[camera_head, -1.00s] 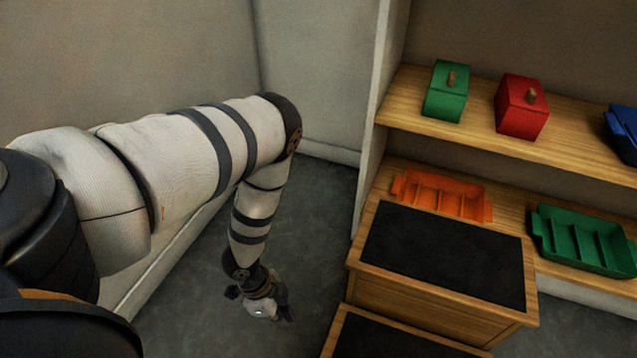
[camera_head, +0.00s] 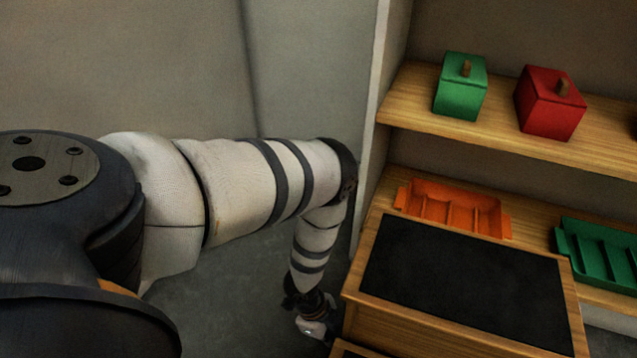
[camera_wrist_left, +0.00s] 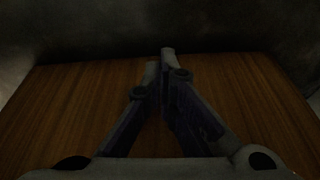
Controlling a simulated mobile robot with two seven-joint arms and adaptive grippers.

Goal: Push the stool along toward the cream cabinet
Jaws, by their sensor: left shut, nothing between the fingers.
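The stool is a wooden two-step stool with black tops; its upper step (camera_head: 465,275) stands close against the front of the cream cabinet (camera_head: 378,110). Only a sliver of its lower step (camera_head: 350,352) shows at the bottom edge. My left gripper (camera_head: 326,338) is low beside the stool's left side, at or very near the wood. In the left wrist view my left gripper (camera_wrist_left: 160,58) has its fingers together, empty, in front of a brown wooden panel (camera_wrist_left: 75,95). Whether they touch it I cannot tell. My right gripper is out of view.
The cabinet's upper shelf holds a green lidded box (camera_head: 460,97) and a red lidded box (camera_head: 549,105). Its lower shelf holds an orange tray (camera_head: 450,208) and a green tray (camera_head: 600,250). Bare grey floor (camera_head: 225,295) lies left of the stool.

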